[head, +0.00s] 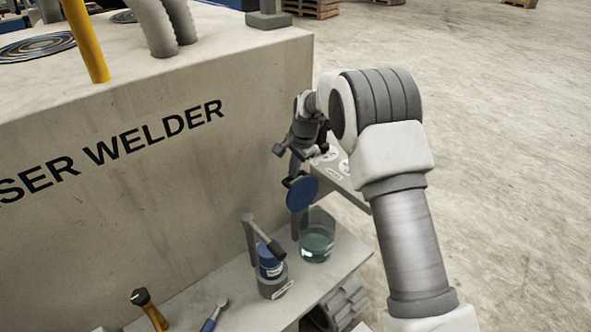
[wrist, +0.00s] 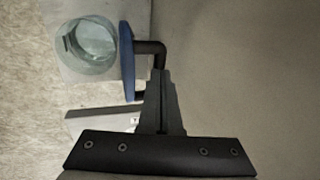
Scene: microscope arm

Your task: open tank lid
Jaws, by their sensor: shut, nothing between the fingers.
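The glass tank (head: 317,241) stands on the low shelf with bluish liquid in it. Its open round mouth (wrist: 90,45) shows in the wrist view. The blue round lid (head: 301,193) is steeply tilted, nearly upright, beside the tank's mouth and clear of its opening. In the wrist view the lid (wrist: 127,62) is seen almost edge-on, with a black bent handle (wrist: 152,47) on its right side. My gripper (head: 295,167) is shut and empty, just above the lid. Its fingertips (wrist: 160,76) are close to the handle; I cannot tell whether they touch.
The large machine (head: 130,180) marked "SER WELDER" rises left of my arm. A blue-topped jar in a grey holder (head: 270,268) stands left of the tank on the shelf (head: 240,308). Tools lie farther left. Open floor (head: 500,180) is at the right.

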